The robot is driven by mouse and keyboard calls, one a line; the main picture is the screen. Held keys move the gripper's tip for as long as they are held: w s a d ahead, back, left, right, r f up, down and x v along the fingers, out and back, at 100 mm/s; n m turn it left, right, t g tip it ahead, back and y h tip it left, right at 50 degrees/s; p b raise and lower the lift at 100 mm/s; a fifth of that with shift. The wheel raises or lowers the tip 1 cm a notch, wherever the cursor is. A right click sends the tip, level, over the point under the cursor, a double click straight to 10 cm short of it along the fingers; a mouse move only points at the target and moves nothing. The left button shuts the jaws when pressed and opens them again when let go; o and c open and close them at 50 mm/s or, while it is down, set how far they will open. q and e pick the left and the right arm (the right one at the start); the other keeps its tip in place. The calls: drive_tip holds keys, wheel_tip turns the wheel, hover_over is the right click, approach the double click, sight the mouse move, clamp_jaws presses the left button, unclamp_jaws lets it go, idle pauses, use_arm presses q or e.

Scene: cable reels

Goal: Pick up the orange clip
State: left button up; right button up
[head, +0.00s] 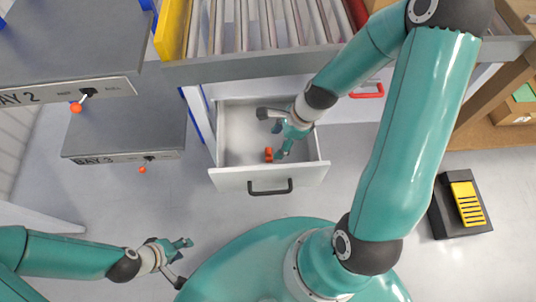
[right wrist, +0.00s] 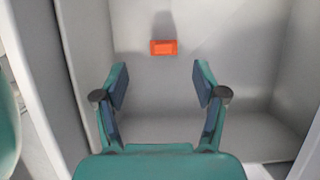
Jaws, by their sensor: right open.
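The orange clip (head: 268,154) lies inside the open white drawer (head: 228,180), near its front. In the right wrist view the clip (right wrist: 164,47) is a small orange block on the drawer floor, beyond the fingertips and roughly centred between them. My right gripper (right wrist: 160,78) is open and empty, its fingers spread on either side, not touching the clip. In the head view my right gripper (head: 280,143) reaches down into the drawer beside the clip. My left gripper (head: 182,244) hangs over the floor at the lower left, well away from the drawer; its finger gap is unclear.
A rack tray with grey rods (head: 268,28) sits above the drawer. Grey bay units (head: 125,140) with orange-tipped levers stand at the left. A black and yellow pedal (head: 467,204) lies on the floor at right. The drawer walls surround my right gripper.

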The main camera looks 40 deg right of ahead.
sight(269, 152)
drive_tip(key=b+x, duration=0.1)
drive_tip(key=x, duration=0.2)
drive_tip(key=shift+f, duration=0.15)
drive_tip(key=b+x, duration=0.3)
drive_tip(key=x, duration=0.1)
drive_tip(key=shift+w+d+f, duration=0.2)
drive_tip(key=shift+d, duration=0.1)
drive_tip(key=shift+a+f+b, duration=0.2)
drive_tip(key=shift+f+b, duration=0.1)
drive_tip(key=shift+b, duration=0.15)
drive_tip(key=shift+r, duration=0.1)
drive_tip(key=c, duration=1)
